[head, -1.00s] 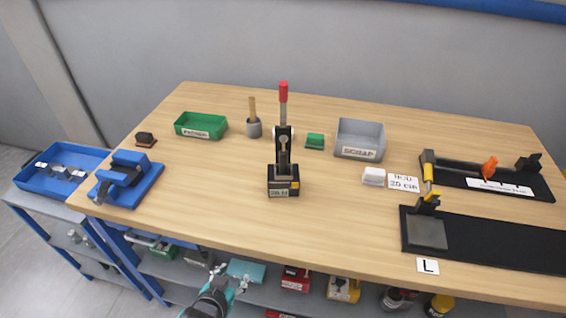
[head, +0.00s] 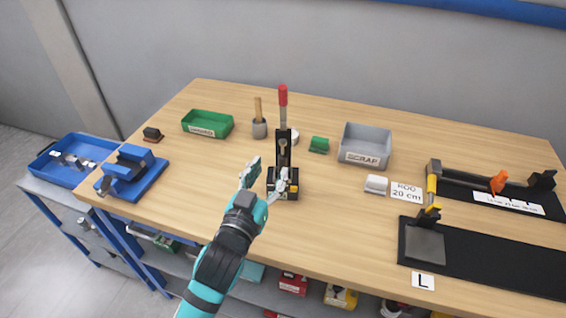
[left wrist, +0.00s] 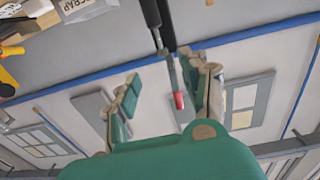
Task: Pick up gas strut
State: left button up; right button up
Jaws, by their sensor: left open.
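In the left wrist view the red lever tip (left wrist: 179,101) shows between the spread fingers (left wrist: 163,80). My right gripper is not in view.
A blue tray (head: 46,165) with metal parts stands at left beside a blue fixture (head: 132,185). Black mats (head: 500,268) with clamps lie at right.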

aim_at(281, 144)
pick_arm(q)
jog(key=x, duration=0.2)
jog(key=p+x, duration=0.1)
jog(key=x, duration=0.1)
jog(key=shift+w+r, duration=0.2)
jog(key=shift+w, duration=0.15)
jog(key=p+x, duration=0.1)
jog(key=x, duration=0.2)
jog(key=shift+w, duration=0.35)
jog(key=shift+w+d, duration=0.15)
jog(key=shift+w, duration=0.2)
grip_shut()
